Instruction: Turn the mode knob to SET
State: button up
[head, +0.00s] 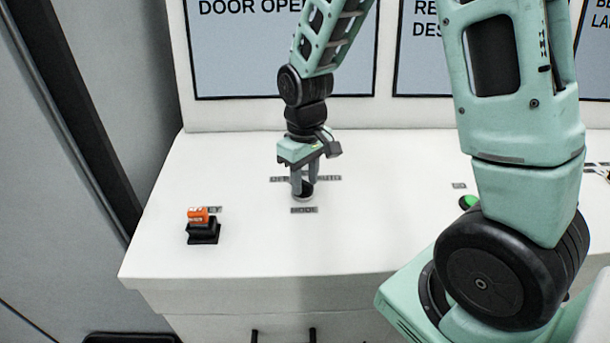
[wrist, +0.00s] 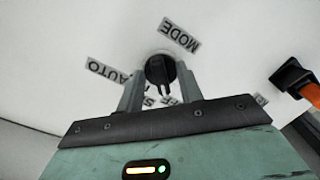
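The mode knob (wrist: 161,70) is a small black round knob with a narrow raised bar, seen from above in the wrist view. In the head view the knob (head: 304,190) sits on the white panel above the MODE label (head: 304,210). My gripper (head: 304,185) points down over it. In the wrist view my gripper's fingers (wrist: 160,82) stand on either side of the knob, with visible gaps to the bar. The AUTO label (wrist: 108,73) is readable; labels between the fingers are partly hidden, so SET is not clearly readable.
An orange-topped black switch (head: 203,226) stands on the panel to the left; it also shows at the wrist view's right edge (wrist: 296,82). A green button (head: 468,202) is to the right, beside my arm. Sign boards (head: 285,60) stand behind. The panel between is clear.

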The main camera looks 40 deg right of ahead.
jog(key=shift+c, duration=0.3)
grip_shut()
jog(key=shift+m, duration=0.4)
jog(key=m, duration=0.3)
jog(key=shift+a+m, duration=0.15)
jog(key=shift+m, duration=0.15)
jog(key=shift+w+m+p, duration=0.15)
jog(key=shift+m+p, duration=0.7)
jog(key=shift+m, duration=1.35)
jog(key=shift+o, duration=0.3)
grip_release()
